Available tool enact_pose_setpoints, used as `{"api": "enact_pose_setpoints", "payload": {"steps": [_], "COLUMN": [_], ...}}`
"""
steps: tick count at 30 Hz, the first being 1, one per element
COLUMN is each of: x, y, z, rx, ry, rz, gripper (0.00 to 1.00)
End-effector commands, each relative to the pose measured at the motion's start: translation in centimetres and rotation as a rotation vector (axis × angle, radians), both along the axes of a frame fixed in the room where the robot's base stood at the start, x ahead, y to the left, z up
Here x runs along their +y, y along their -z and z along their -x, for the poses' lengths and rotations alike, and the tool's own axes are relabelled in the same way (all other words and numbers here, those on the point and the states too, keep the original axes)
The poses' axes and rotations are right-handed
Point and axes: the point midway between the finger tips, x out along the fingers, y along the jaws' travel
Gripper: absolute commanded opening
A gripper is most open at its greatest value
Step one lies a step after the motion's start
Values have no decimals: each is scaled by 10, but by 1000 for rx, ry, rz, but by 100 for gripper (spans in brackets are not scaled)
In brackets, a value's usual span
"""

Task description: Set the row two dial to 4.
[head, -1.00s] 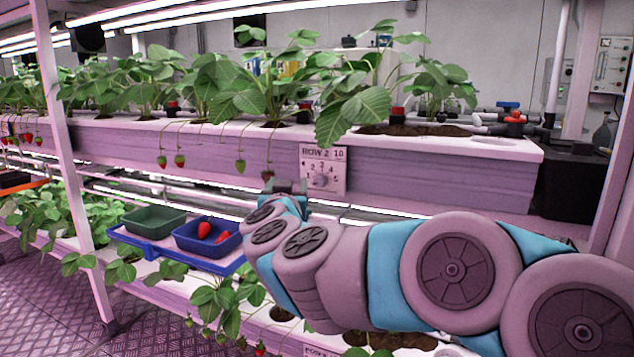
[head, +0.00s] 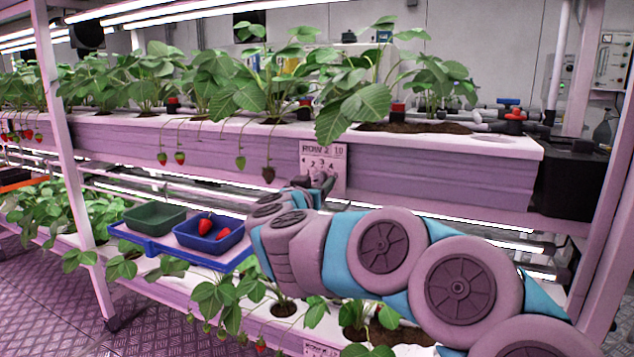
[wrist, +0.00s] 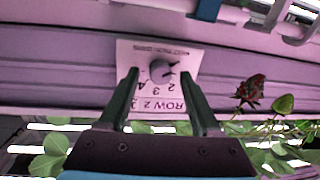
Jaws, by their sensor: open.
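The white row two panel (head: 336,155) is on the front face of the upper trough. It shows upside down in the wrist view (wrist: 131,55), with the numbers 2, 3 and 4 readable. The dial's dark round knob (wrist: 161,70) is in the middle of the panel. Its pale pointer mark seems to face right and slightly down in the wrist view, on the side of the 2; the exact setting is unclear. My gripper (head: 318,181) (wrist: 160,76) is open, with one finger either side of the knob in the wrist view. Contact is not visible. In the head view my gripper hides the knob.
Strawberry plants (head: 365,95) stand along the upper trough (head: 440,165). A dark red berry (wrist: 251,90) hangs right of my gripper in the wrist view. A blue tray (head: 178,249) with a green bin (head: 155,217) and a blue bin (head: 209,246) sits left of my arm.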

Motion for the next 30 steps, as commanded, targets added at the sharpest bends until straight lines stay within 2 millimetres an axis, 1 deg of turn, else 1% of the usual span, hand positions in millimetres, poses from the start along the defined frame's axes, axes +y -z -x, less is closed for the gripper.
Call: {"api": "enact_pose_setpoints", "payload": {"steps": [3, 9, 26, 27, 30], "x": [-2, -2, -1, -1, -1], "y": [-1, -1, 0, 0, 0], "z": [-6, -6, -6, -6, -6], "rx": [-1, -1, -1, -1, -1], "ry": [2, 0, -1, -1, -1], "rz": [-1, -1, -1, -1, -1], "gripper": [65, 65, 2, 0, 0]}}
